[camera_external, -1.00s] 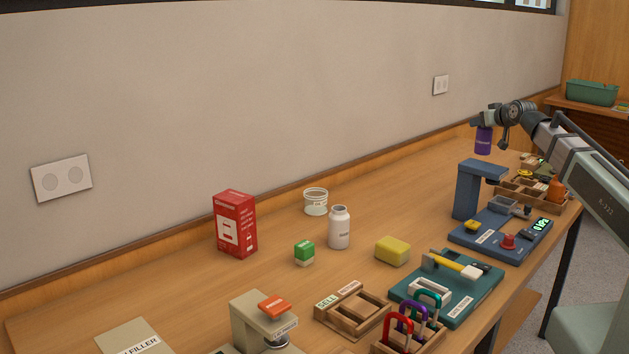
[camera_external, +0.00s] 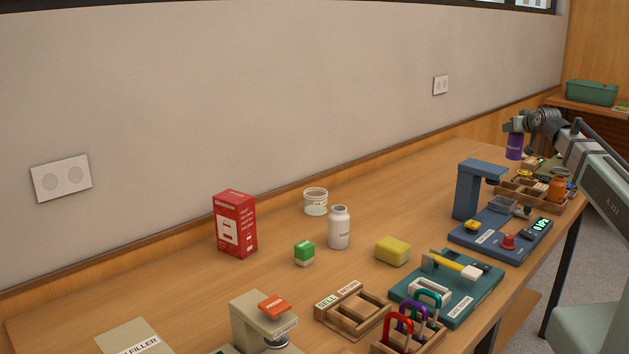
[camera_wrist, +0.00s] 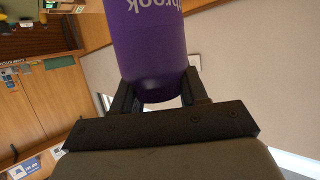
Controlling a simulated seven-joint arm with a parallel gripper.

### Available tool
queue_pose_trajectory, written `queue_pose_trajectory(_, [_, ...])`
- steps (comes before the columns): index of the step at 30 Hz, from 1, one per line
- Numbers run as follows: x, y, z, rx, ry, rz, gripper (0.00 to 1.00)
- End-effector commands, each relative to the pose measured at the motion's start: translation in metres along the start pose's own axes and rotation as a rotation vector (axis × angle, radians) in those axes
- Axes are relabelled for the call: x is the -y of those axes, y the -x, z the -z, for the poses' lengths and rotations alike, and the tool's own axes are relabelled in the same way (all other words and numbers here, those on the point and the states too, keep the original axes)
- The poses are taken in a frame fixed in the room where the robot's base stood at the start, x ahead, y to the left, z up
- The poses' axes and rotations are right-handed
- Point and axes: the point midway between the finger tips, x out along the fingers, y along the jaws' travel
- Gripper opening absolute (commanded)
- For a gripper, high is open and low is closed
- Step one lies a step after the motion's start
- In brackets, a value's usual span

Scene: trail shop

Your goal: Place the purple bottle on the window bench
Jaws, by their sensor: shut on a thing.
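The purple bottle (camera_external: 514,146) hangs below my gripper (camera_external: 517,128) at the right of the external view, in the air above the far end of the long bench (camera_external: 400,180). In the wrist view the purple bottle (camera_wrist: 150,45) fills the upper middle, with part of a white name on its side. My gripper (camera_wrist: 158,92) is shut on it, one dark finger on each side. I cannot tell which surface is the window bench; the long bench runs along the wall below a window.
A blue press-like stand (camera_external: 470,190) and a wooden divided tray (camera_external: 535,192) with an orange bottle (camera_external: 557,187) stand near the arm. A green bin (camera_external: 592,92) sits on a separate wooden surface at the far right. The long bench's back strip is mostly clear.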

Motion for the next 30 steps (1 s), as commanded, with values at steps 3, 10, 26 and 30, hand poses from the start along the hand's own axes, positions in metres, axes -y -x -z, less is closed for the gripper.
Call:
queue_pose_trajectory(3, [0.032, 0.001, -0.009, -0.001, 0.016, 0.039, 0.0])
queue_pose_trajectory(10, [0.076, 0.01, -0.034, -0.001, 0.036, 0.086, 0.0])
queue_pose_trajectory(26, [0.034, 0.037, -0.074, -0.007, -0.063, -0.165, 0.0])
queue_pose_trajectory(30, [0.011, 0.049, -0.075, -0.007, -0.118, -0.296, 0.0])
